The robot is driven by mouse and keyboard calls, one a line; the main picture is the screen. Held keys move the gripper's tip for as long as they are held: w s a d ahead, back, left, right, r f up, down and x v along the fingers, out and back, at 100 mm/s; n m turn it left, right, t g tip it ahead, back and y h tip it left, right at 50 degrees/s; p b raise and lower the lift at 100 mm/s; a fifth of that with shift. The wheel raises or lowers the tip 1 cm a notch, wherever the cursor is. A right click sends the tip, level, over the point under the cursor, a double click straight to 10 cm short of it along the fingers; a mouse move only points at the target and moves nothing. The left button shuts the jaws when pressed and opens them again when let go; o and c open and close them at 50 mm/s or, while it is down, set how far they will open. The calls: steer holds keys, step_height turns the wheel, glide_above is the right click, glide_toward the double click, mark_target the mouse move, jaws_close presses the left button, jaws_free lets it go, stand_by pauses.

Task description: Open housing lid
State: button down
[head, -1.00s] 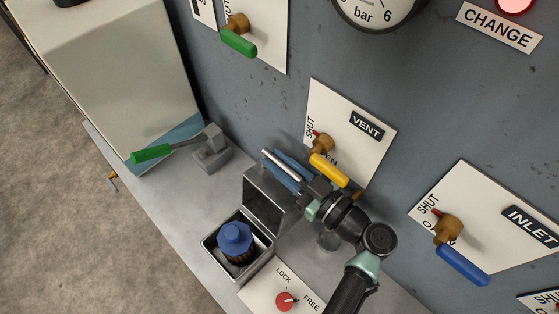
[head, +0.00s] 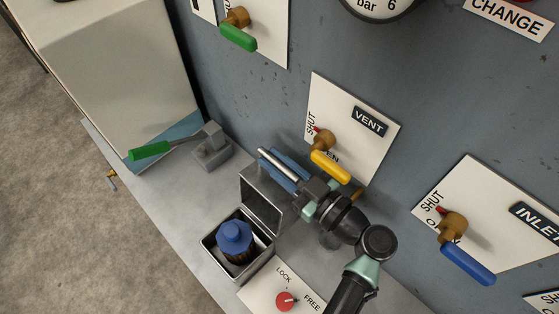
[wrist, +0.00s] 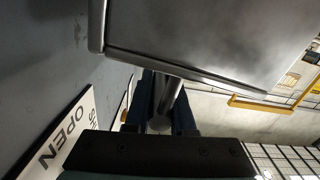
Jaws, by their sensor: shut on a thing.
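The housing (head: 212,257) is an open grey metal box on the bench, with a blue-capped cartridge (head: 235,238) inside. Its lid (head: 261,196) stands raised on the wall side of the box, its inner face toward the opening. In the wrist view, the lid (wrist: 205,40) fills the top as a large grey panel. My gripper (head: 284,168) is behind the lid, its blue fingers shut on the lid's silver handle bar (head: 278,163). The bar also shows between the fingers in the wrist view (wrist: 166,103). The finger contact is partly hidden.
The yellow vent handle (head: 331,167) is close above my gripper. A red LOCK/FREE knob (head: 285,301) is on a plate right of the box. A green-handled lever (head: 150,151) lies at the left. A blue inlet handle (head: 467,264) is at the right. Bench left of the box is clear.

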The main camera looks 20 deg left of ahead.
steer(key=shift+s+a+r+n+b, duration=0.1)
steer(key=shift+s+a+n+b, duration=0.1)
steer(key=shift+s+n+b, duration=0.25)
steer(key=shift+s+a+r+n+b, duration=0.15)
steer(key=shift+s+n+b, duration=0.1)
steer(key=shift+s+b, duration=0.35)
steer(key=shift+s+r, duration=0.1)
steer(key=shift+r, duration=0.05)
steer(key=c, duration=0.8)
jaws_free()
steer(key=shift+o, duration=0.2)
steer(key=b+v, duration=0.3)
steer(key=v, duration=1)
steer(key=shift+b, duration=0.35)
